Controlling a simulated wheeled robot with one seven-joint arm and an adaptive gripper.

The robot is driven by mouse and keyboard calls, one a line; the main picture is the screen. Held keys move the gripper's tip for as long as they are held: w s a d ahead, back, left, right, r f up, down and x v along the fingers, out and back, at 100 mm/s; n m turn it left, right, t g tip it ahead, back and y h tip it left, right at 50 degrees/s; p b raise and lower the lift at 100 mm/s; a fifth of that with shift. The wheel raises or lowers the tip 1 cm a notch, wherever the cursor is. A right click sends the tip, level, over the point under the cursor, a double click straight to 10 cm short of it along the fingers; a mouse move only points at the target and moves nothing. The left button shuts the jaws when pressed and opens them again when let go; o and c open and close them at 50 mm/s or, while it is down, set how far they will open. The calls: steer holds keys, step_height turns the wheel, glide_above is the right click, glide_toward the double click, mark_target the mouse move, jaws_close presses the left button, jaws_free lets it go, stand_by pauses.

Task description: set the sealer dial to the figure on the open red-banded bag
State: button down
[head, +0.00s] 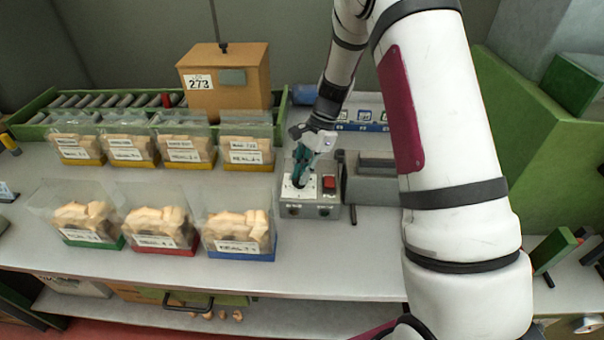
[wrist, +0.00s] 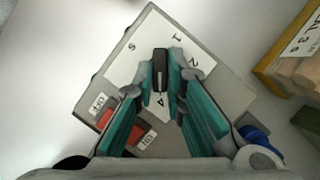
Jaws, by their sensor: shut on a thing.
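The sealer (head: 313,208) is a grey box on the bench with a white dial plate. Its black dial knob (wrist: 160,72) shows in the wrist view between my gripper's teal fingers (wrist: 162,88), which are shut on it. S, 1, 2 and 4 are legible on the dial plate (wrist: 125,65); other marks are hidden by the fingers. The knob's long axis lies nearly upright in that view; which mark it points to I cannot tell. In the head view my gripper (head: 302,176) reaches down onto the sealer. The red-banded bag (head: 165,249) stands mid front row; its label's figure is too blurred to read.
A green-banded bag (head: 90,243) and a blue-banded bag (head: 240,255) flank it. Several yellow-banded bags (head: 183,162) stand behind. The sealer has a red switch (head: 329,184). A brown box marked 273 (head: 225,90) stands at the back. Grey bench is clear in front.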

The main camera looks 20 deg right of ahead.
stand_by(0.3)
steer(key=c, duration=1.6)
jaws_free()
steer(key=shift+c, duration=0.2)
steer(key=v, duration=1.2)
steer(key=shift+w, duration=0.1)
